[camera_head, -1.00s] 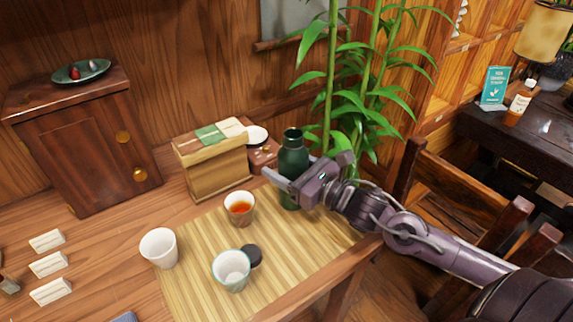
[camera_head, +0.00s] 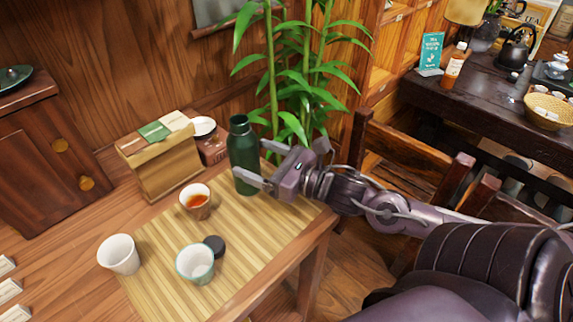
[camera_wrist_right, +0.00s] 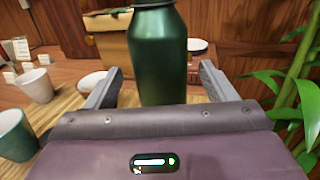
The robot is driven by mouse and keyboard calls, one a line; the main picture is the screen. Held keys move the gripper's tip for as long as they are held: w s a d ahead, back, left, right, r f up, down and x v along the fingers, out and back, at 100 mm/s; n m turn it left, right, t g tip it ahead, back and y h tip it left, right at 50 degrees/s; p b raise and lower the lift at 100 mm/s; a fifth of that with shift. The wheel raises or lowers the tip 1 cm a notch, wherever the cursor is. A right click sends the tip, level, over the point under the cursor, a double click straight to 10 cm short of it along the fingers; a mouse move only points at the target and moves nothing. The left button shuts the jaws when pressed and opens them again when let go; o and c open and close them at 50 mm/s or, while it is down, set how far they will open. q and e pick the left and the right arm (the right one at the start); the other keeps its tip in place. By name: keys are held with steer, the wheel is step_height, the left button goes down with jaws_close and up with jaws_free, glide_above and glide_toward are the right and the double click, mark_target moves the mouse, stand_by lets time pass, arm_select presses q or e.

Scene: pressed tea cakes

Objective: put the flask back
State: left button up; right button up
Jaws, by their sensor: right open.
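The dark green flask (camera_head: 242,158) stands upright on the bamboo mat (camera_head: 258,235) near its back right corner. Its mouth looks uncapped. My right gripper (camera_head: 252,165) is open beside the flask, its fingers pointing at it from the right. In the right wrist view the flask (camera_wrist_right: 158,60) stands ahead, between the two spread fingers (camera_wrist_right: 157,85), with a gap on either side. A small dark round cap (camera_head: 215,245) lies on the mat beside a pale cup. My left gripper is not in view.
A cup of reddish tea (camera_head: 196,203), a white cup (camera_head: 119,256) and a pale green-rimmed cup (camera_head: 195,265) stand left of the flask. A wooden box (camera_head: 165,168) and a bamboo plant (camera_head: 305,75) are behind. A chair (camera_head: 415,150) stands at right.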

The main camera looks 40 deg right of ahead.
steer(key=v, duration=0.6)
steer(key=shift+s, duration=0.25)
steer(key=shift+d, duration=0.1)
steer(key=shift+s, duration=0.1)
